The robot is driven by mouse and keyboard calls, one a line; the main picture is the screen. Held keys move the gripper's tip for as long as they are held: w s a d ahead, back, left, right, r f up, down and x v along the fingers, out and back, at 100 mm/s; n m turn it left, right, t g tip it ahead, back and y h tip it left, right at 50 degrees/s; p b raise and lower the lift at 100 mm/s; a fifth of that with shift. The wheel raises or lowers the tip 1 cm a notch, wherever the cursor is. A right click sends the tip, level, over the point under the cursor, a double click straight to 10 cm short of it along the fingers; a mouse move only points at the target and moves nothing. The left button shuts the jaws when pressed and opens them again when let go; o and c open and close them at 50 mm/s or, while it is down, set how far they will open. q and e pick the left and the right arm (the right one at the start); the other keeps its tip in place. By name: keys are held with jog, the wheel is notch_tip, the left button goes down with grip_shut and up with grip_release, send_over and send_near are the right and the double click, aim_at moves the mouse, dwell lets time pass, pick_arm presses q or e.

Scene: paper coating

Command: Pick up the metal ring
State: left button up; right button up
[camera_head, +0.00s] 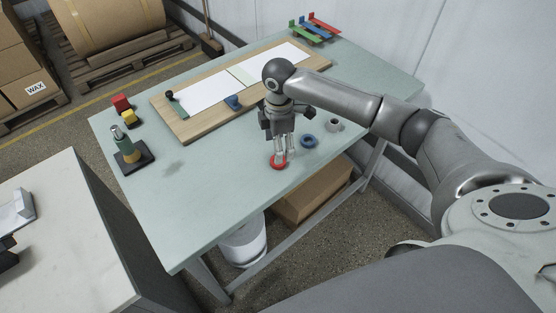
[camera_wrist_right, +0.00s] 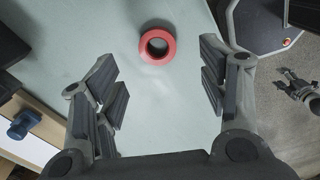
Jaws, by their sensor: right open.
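The grey metal ring (camera_head: 333,125) stands on the table toward its front right edge, small and short like a cup. A blue ring (camera_head: 308,141) and a red ring (camera_head: 278,162) lie in a row with it. My right gripper (camera_head: 280,155) points down over the red ring, its fingers in front of part of it. In the right wrist view, my right gripper (camera_wrist_right: 163,88) is open and empty, and the red ring (camera_wrist_right: 157,46) shows beyond the fingers, toward the top. The grey ring is not seen there.
A wooden board (camera_head: 185,131) with white sheets lies behind my right gripper. A green bottle-like tool on a black base (camera_head: 134,161) and red and yellow blocks (camera_head: 122,103) stand at the left. The table's (camera_head: 190,220) front left is clear.

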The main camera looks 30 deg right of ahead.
jog(key=f+p, duration=0.1)
jog(key=f, duration=0.5)
jog(key=shift+w+f+p, duration=0.2)
jog(key=shift+p, duration=0.15)
jog(key=shift+c, duration=0.2)
jog(key=c, duration=1.1)
jog(key=shift+o, duration=0.2)
jog(key=shift+r, duration=0.1)
